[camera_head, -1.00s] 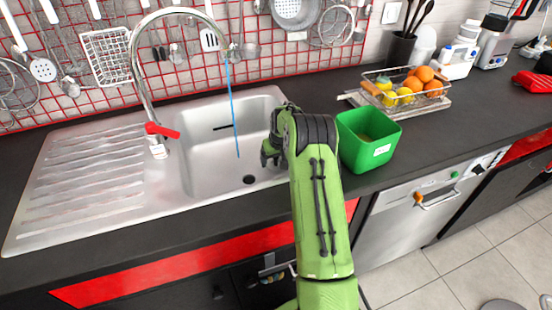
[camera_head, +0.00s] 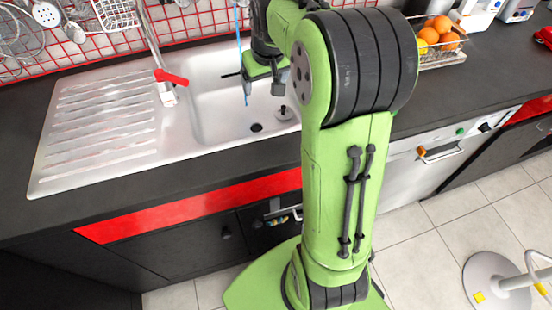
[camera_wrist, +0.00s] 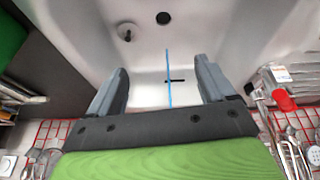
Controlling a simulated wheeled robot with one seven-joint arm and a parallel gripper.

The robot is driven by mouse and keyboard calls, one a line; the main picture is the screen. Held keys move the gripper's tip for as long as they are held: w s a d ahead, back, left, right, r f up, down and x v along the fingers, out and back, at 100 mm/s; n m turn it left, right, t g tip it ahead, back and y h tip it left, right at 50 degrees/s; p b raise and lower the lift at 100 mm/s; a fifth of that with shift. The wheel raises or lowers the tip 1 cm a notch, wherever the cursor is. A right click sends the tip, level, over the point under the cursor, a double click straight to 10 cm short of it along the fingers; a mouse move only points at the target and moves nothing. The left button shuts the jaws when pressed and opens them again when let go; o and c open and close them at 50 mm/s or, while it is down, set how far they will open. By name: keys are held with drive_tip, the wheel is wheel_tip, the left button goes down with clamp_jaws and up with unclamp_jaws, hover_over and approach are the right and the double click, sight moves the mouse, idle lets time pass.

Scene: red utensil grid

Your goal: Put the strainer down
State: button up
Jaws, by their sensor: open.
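A small round metal piece with a short knob, apparently the strainer (camera_head: 283,113), rests on the sink floor beside the dark drain hole (camera_head: 256,128). It also shows in the wrist view (camera_wrist: 126,33), up and left of the jaws, with the drain hole (camera_wrist: 163,18) to its right. My gripper (camera_head: 263,90) hangs over the sink (camera_head: 215,110), fingers pointing down. In the wrist view my gripper (camera_wrist: 160,75) has its fingers wide apart, with nothing held. The strainer is clear of both fingers.
The faucet (camera_head: 151,45) with its red lever (camera_head: 172,77) stands left of my gripper. A thin blue line (camera_wrist: 168,75) shows between the fingers. The green bin (camera_wrist: 10,35) is beside the sink. A fruit basket (camera_head: 448,56) is at the right.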

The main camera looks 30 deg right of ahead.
drive_tip(key=s+a+r, duration=0.5)
drive_tip(key=s+a, duration=0.3)
drive_tip(key=s, duration=0.2)
drive_tip(key=s+a+f+t, duration=0.1)
drive_tip(key=s+a, duration=0.1)
drive_tip(key=s, duration=0.5)
drive_tip(key=s+a+f+n+y, duration=0.1)
drive_tip(key=s+a, duration=0.1)
drive_tip(key=s, duration=0.5)
drive_tip(key=shift+s+a+n+t, duration=0.3)
drive_tip(key=shift+s+a+t, duration=0.1)
wheel_tip(320, 180, up, 8)
drive_tip(key=p, duration=0.8)
